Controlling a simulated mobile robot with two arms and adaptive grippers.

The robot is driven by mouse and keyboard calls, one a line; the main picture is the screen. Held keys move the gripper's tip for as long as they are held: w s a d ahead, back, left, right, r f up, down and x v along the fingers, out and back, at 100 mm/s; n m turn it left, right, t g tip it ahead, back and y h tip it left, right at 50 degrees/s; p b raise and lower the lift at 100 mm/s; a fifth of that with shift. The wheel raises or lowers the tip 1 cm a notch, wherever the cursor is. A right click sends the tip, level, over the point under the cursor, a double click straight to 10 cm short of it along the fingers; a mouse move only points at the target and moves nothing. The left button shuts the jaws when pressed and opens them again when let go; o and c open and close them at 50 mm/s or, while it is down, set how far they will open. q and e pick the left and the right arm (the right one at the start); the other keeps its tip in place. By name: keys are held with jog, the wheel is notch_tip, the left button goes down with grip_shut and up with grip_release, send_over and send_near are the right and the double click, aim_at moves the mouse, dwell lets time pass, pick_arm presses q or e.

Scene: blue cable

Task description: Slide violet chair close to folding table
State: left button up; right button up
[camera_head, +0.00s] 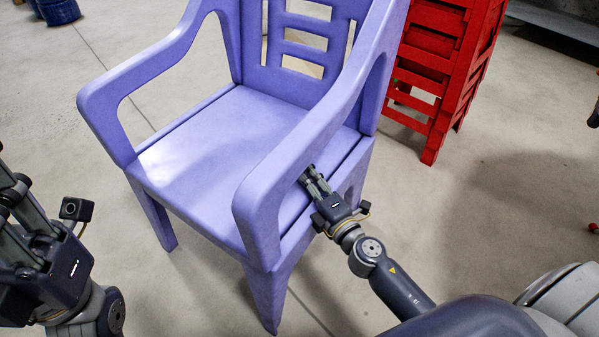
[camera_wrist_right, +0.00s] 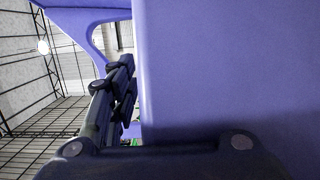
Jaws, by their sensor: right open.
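The violet chair (camera_head: 215,140) stands upright on the floor in the head view, with its back at the top of the picture. My right gripper (camera_head: 311,176) is open at its right side, with its fingers in the gap between the right armrest and the seat. In the right wrist view, violet plastic (camera_wrist_right: 220,70) fills the right half and gripper finger links (camera_wrist_right: 112,100) show left of it. I cannot tell whether they touch. My left gripper (camera_head: 22,225) is at the left edge, apart from the chair; its fingertips are partly cut off. I cannot make out a folding table for certain.
A red slatted structure (camera_head: 440,65) stands behind the chair to the right. A blue drum (camera_head: 58,10) is far back at the left. Bare concrete floor (camera_head: 510,190) lies open right of the chair. Dark wire mesh (camera_wrist_right: 50,120) shows in the right wrist view.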

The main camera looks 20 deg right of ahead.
jog(key=shift+w+a, duration=0.2)
jog(key=shift+w, duration=1)
grip_shut()
